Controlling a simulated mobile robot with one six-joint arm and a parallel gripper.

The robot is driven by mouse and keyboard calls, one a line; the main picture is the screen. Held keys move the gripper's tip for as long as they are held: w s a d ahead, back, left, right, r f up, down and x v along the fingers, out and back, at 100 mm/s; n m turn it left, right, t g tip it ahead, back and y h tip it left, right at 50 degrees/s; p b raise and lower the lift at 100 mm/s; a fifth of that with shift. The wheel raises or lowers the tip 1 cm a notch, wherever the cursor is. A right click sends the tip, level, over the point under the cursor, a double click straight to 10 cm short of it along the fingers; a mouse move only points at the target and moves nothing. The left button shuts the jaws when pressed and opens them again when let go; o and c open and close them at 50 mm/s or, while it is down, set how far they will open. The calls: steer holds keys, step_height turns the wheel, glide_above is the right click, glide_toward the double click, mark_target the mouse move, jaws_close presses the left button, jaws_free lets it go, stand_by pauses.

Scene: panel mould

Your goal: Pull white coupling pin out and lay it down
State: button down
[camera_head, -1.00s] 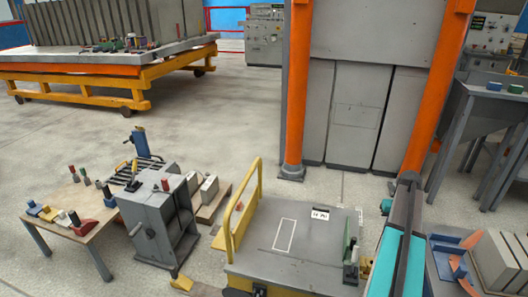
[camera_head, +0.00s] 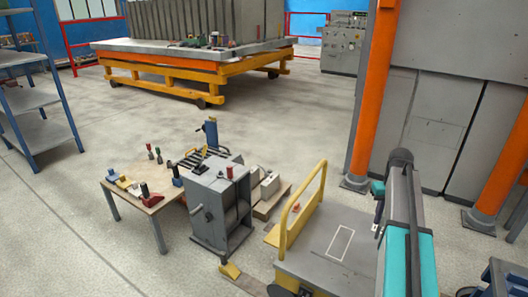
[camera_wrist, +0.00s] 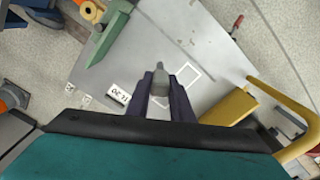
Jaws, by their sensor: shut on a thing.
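In the wrist view my gripper (camera_wrist: 160,92) is shut on a short pale grey-white pin (camera_wrist: 160,77), which I take to be the coupling pin. The pin's tip shows between the dark fingers; its rest is hidden by them. Pin and fingers appear over the grey top of a cart (camera_wrist: 215,50), and I cannot tell the height above it. A white outlined rectangle (camera_wrist: 186,76) on the cart top lies just right of the pin.
The cart has a yellow rail (camera_head: 288,215). A green bracket (camera_wrist: 106,37) and a numbered label (camera_wrist: 118,97) are on its top. Left of it stand a grey cabinet with a crank (camera_head: 215,215) and a small wooden table (camera_head: 152,205). Open floor lies behind.

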steer(key=w+a+r+n+b, duration=0.1)
steer(key=a+r+n, duration=0.15)
steer(key=a, duration=0.65)
steer(key=w+a+r+n+b, duration=0.1)
steer(key=a+r, duration=0.2)
steer(key=a, duration=0.7)
steer(key=w+a+r+n+b, duration=0.1)
steer(key=a+r+n+b, duration=0.1)
steer(key=a, duration=0.7)
steer(key=s+a+r+m+p, duration=0.1)
steer(key=s+a+m+p, duration=0.3)
steer(key=s+p, duration=0.6)
steer(key=p, duration=1)
steer(key=shift+s+r+m, duration=0.25)
steer(key=shift+s+m, duration=0.1)
steer(key=shift+a, duration=0.1)
steer(key=shift+a, duration=0.15)
